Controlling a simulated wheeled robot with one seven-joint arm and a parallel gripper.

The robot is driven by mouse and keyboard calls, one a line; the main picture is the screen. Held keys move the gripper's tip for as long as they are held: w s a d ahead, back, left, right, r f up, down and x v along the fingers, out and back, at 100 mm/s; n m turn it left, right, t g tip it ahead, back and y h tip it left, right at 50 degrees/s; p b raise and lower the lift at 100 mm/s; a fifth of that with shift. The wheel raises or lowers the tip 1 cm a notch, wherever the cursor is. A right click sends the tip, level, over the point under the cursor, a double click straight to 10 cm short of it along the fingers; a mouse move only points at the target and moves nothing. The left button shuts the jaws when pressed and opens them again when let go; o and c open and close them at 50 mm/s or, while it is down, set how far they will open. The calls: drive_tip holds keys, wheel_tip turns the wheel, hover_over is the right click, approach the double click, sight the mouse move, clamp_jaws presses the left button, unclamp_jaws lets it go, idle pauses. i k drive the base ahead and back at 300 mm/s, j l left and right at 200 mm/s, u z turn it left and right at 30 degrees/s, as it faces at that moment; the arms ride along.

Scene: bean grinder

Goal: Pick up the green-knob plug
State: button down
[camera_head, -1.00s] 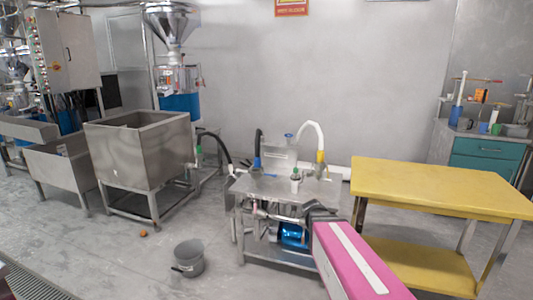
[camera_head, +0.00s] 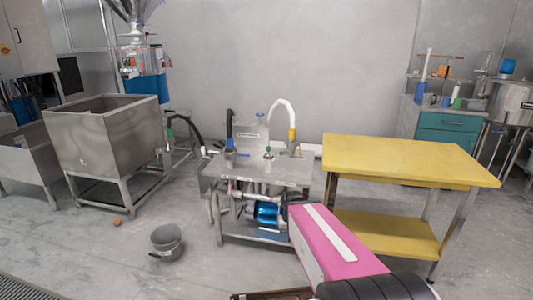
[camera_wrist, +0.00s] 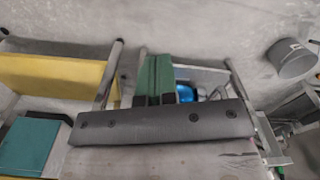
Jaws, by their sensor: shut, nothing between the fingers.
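The green-knob plug (camera_head: 268,153) is small in the head view. It stands on top of the steel pump table (camera_head: 290,176), right of a blue-and-black hose fitting (camera_head: 229,147). My gripper (camera_wrist: 154,60) shows in the wrist view as two green fingers pressed together beyond a dark bar, shut and empty. It is well apart from the plug, and I cannot make out the plug in the wrist view. In the head view my pink arm link rises from the bottom, in front of the pump table's right side; the gripper does not show there.
A yellow table (camera_head: 400,160) stands right of the pump table. A white hose with a yellow end (camera_head: 292,138) arches close to the plug. A grey bucket (camera_head: 166,242) is on the floor, and a steel tank (camera_head: 105,140) stands left.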

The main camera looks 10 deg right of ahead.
sight(268, 154)
drive_tip(key=z, duration=0.3)
drive_tip(key=i+j+z, duration=0.1)
drive_tip(key=j+z, duration=0.15)
drive_tip(key=z, duration=0.15)
drive_tip(key=j+z, duration=0.25)
drive_tip(key=z, duration=0.15)
drive_tip(key=j+z, duration=0.25)
drive_tip(key=z, duration=0.15)
drive_tip(key=j+z, duration=0.4)
drive_tip(key=i+l, duration=0.05)
drive_tip(key=l, duration=0.05)
